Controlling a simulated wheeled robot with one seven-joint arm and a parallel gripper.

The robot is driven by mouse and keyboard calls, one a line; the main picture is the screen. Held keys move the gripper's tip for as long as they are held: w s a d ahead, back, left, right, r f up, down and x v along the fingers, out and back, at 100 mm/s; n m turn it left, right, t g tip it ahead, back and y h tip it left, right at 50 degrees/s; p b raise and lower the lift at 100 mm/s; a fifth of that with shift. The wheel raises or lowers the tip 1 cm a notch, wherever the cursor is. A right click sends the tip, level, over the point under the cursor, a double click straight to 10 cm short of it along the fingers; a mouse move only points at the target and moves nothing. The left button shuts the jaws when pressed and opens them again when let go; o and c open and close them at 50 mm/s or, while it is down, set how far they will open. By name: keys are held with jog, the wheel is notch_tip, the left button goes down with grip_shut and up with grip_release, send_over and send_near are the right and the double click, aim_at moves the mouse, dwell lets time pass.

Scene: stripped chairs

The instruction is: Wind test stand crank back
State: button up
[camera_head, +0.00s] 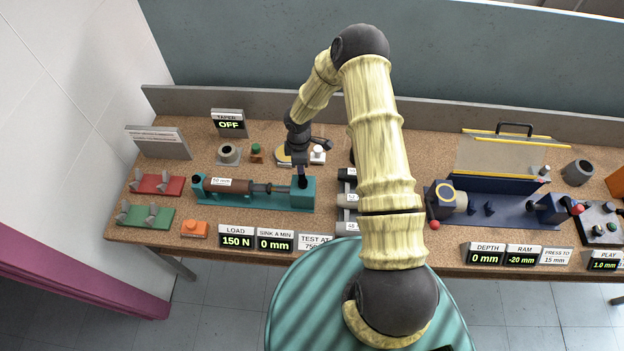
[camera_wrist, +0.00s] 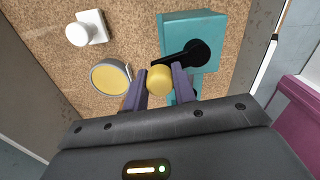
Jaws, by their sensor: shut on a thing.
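The teal test stand (camera_head: 298,205) lies on the left part of the bench with a brown cylinder (camera_head: 228,186) along it. Its end block also shows in the wrist view (camera_wrist: 205,24). A black crank arm (camera_wrist: 186,56) comes off this block and ends at a yellow knob (camera_wrist: 160,80). My gripper (camera_wrist: 159,84) is shut on the knob. In the head view my gripper (camera_head: 303,176) hangs over the end block and hides most of the crank. The load display (camera_head: 236,235) reads 150 N; the sink display (camera_head: 275,240) reads 0 mm.
Red (camera_head: 156,184) and green (camera_head: 146,216) brackets and an orange block (camera_head: 194,229) lie left. A blue press (camera_head: 502,212) with a red-knobbed lever stands right. A round yellow-faced disc (camera_wrist: 110,77) and a white button box (camera_wrist: 86,29) sit close beside the gripper.

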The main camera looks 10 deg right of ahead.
jog(key=shift+w+a, duration=0.1)
jog(key=shift+a, duration=0.05)
jog(key=a+n, duration=0.1)
jog(key=n, duration=0.1)
jog(key=a+n, duration=0.1)
jog(key=n, duration=0.1)
jog(key=shift+n+p, duration=0.4)
jog(key=n, duration=0.2)
jog(key=s+a+n, duration=0.1)
jog(key=shift+s+a+n+p, duration=0.1)
jog(key=shift+a+n+p, duration=0.1)
jog(key=shift+n+p, duration=0.2)
jog(key=shift+s+a+n, duration=0.15)
jog(key=shift+a+n, duration=0.05)
jog(key=shift+n, duration=0.3)
